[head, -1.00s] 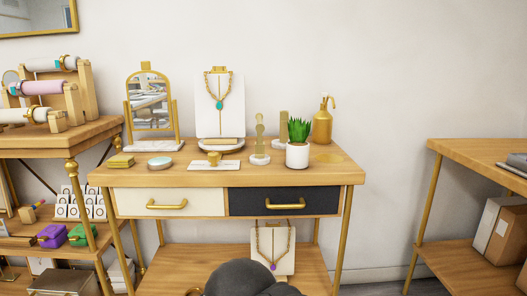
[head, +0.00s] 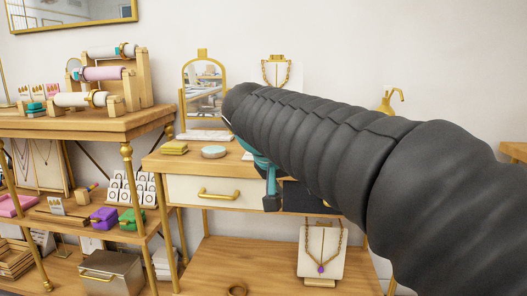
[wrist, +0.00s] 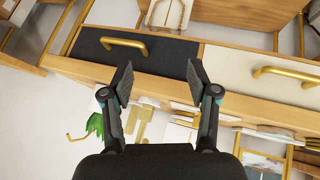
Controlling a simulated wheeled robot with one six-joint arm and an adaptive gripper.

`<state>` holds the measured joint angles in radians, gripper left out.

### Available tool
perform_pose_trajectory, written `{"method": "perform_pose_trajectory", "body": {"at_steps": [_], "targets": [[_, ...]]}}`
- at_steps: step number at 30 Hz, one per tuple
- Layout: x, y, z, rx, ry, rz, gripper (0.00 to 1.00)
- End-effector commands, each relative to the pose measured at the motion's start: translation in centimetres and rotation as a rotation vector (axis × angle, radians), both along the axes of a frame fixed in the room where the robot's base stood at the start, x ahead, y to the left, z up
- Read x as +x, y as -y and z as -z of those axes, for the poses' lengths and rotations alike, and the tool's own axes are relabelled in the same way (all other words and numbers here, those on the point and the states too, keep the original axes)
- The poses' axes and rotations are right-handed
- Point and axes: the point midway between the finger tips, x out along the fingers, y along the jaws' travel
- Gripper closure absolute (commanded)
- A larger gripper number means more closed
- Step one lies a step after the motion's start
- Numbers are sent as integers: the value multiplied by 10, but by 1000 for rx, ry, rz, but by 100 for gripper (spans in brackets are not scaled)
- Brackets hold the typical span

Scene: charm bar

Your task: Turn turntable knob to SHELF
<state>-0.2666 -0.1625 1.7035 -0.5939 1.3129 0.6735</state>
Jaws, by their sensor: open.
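My gripper (wrist: 160,72) is open and empty in the wrist view, its two fingers spread in front of the dark drawer (wrist: 165,58) and the table's front edge. In the head view my arm covers most of the table's middle, and only a bit of the gripper (head: 270,190) shows below it. The turntable knob and its label plate cannot be made out now. The turntable is also hidden. The white necklace display (head: 277,72) shows above my arm.
The mirror (head: 205,85), yellow box (head: 174,148) and round teal-topped box (head: 213,152) stand on the table's left part. The white drawer's gold handle (head: 217,194) sticks out in front.

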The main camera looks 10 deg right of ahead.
Motion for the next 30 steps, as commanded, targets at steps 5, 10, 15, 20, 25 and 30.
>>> {"method": "perform_pose_trajectory", "body": {"at_steps": [5, 10, 15, 20, 25, 30], "targets": [[67, -27, -31, -96, 133, 164, 40], [115, -62, -56, -163, 311, 332, 40], [141, -95, -71, -194, 485, 472, 40], [150, -114, -78, -201, 589, 549, 40], [154, -116, -78, -203, 624, 576, 40], [162, -97, -70, -203, 624, 579, 40]]}}
